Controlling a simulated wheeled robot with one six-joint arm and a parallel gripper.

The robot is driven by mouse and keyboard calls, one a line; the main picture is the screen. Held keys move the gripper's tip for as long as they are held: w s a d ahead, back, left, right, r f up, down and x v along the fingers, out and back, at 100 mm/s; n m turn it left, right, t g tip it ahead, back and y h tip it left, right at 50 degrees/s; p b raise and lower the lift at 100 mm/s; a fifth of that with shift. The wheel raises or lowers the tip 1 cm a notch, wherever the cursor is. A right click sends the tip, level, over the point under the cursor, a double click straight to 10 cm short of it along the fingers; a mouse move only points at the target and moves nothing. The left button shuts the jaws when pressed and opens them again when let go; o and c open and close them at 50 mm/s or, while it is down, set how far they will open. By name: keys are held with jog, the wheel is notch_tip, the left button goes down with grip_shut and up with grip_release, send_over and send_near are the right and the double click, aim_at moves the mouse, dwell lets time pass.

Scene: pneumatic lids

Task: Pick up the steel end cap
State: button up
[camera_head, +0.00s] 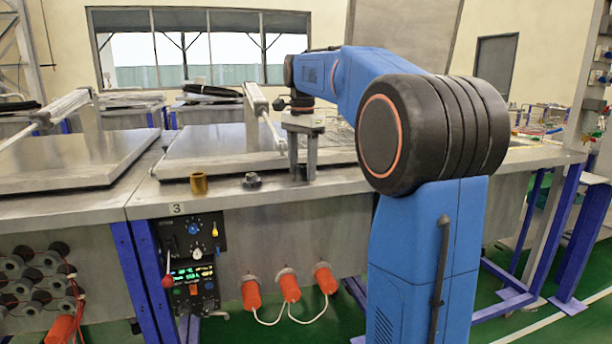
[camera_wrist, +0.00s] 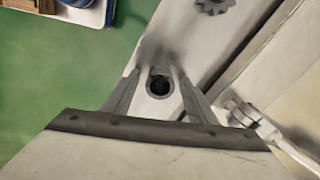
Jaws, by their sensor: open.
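My gripper (camera_wrist: 157,76) is open, with one finger on each side of the cap. Whether either finger touches it I cannot tell. In the head view my gripper (camera_head: 303,170) points straight down at the bench's front strip, right of a dark star-shaped knob. The cap is largely hidden by the fingers there and cannot be made out clearly.
The dark star-shaped knob (camera_head: 251,181) and a brass cylinder (camera_head: 199,184) stand left of my gripper. The knob also shows in the wrist view (camera_wrist: 214,5). A large metal lid (camera_head: 215,145) with a lever arm (camera_head: 258,110) lies behind. The front edge drops to green floor.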

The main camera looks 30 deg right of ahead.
jog(key=c, duration=1.3)
jog(key=shift+r, duration=0.1)
